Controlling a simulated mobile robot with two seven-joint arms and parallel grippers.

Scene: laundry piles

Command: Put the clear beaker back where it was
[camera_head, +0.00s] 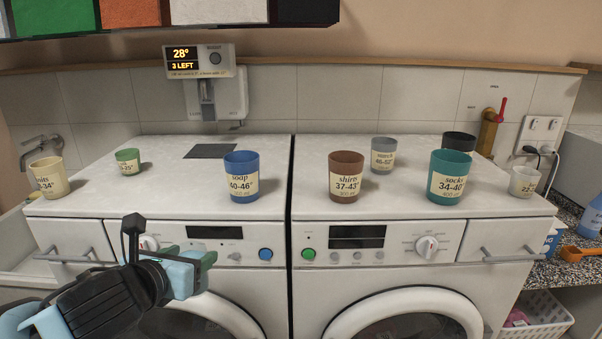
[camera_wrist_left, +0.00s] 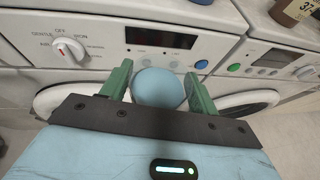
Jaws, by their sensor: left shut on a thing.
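My left gripper (camera_head: 207,262) is in front of the left machine, below the worktop edge and near the control panel. In the head view the held thing is not clearly visible. A small pale, whitish cup (camera_head: 524,180) with a label stands at the far right of the machine tops; I cannot tell whether it is clear. My right gripper is not in view.
On the machine tops (camera_head: 270,200) stand a cream cup (camera_head: 48,178), green cup (camera_head: 127,161), blue cup (camera_head: 241,175), brown cup (camera_head: 345,177), grey cup (camera_head: 384,155), black cup (camera_head: 459,146) and teal cup (camera_head: 449,177). A dark square (camera_head: 211,151) lies left of centre, with bare surface around it.

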